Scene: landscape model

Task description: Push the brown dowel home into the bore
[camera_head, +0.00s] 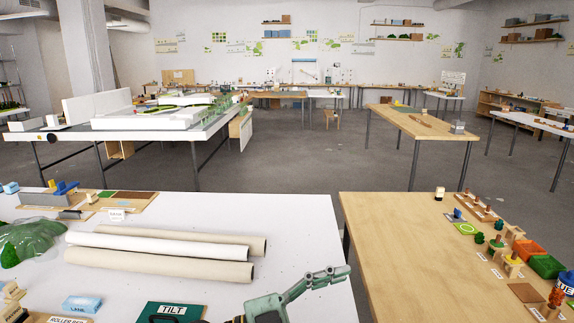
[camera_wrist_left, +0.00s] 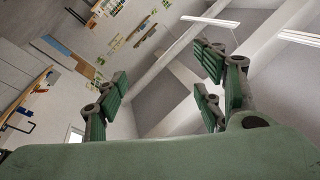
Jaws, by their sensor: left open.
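My left gripper (camera_head: 338,275) is at the bottom middle of the head view, over the right part of the white table, with its fingers pointing right. In the left wrist view its green-padded fingers (camera_wrist_left: 165,88) are spread wide with nothing between them. That view faces the wall and ceiling, so no work piece shows there. I cannot pick out the brown dowel or its bore for certain. Small brown upright pieces (camera_head: 487,208) stand on a brown strip on the wooden table at right, too small to tell apart. My right gripper is not in view.
The white table (camera_head: 310,225) holds rolled paper tubes (camera_head: 165,255), a green TILT box (camera_head: 172,312) and a blue box (camera_head: 82,304). A gap separates it from the wooden table (camera_head: 400,240). Orange (camera_head: 528,249) and green bins (camera_head: 547,266) stand at right. The wooden table's left part is clear.

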